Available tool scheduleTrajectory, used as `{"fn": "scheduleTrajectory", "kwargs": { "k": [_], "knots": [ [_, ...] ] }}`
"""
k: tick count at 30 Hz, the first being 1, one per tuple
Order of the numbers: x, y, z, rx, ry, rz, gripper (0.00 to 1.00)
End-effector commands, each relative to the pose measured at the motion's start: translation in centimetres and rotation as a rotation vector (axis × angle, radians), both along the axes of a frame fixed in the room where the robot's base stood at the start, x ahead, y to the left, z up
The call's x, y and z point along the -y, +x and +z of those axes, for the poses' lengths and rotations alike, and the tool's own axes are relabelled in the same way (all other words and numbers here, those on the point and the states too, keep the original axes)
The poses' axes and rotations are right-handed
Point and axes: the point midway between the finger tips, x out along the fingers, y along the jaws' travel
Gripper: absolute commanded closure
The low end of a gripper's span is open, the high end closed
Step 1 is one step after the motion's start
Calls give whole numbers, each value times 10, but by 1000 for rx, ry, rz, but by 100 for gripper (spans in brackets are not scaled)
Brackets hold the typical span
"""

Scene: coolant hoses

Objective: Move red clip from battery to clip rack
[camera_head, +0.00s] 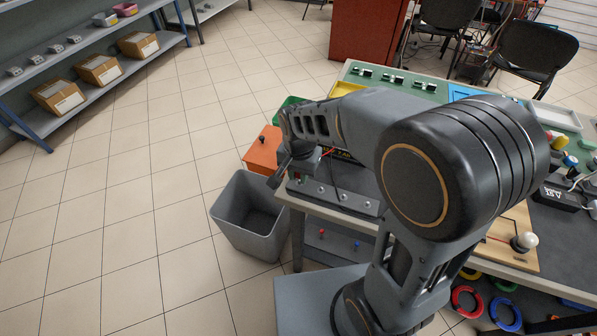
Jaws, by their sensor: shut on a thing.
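My gripper (278,180) is at the far end of my arm, beyond the near left corner of the workbench, pointing down and left. It is shut; its fingers are small and dark here, and the red clip between them cannot be made out. A bit of red (327,151) with a thin dark cable shows beside my wrist. A black block with yellow lettering (338,154), perhaps the battery, is mostly hidden behind my arm. I cannot tell for sure which fixture is the clip rack; a grey strip with round knobs (343,198) runs along the bench's near left edge.
A grey bin (249,216) stands on the floor below my gripper. An orange box (263,149) and a green one (290,104) are at the bench's left end. Open tiled floor lies left, before a shelf (95,62).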

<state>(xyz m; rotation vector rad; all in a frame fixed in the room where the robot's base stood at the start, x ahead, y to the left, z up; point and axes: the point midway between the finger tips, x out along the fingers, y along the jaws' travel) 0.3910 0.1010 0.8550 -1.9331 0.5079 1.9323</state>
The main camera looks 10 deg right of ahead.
Motion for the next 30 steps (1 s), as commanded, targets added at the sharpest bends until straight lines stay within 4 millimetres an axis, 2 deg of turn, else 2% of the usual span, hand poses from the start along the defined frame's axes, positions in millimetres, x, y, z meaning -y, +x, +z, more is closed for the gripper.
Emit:
{"fn": "scheduleTrajectory", "kwargs": {
  "k": [30],
  "knots": [
    [0,0,-6,0,0,0,100]
  ]
}}
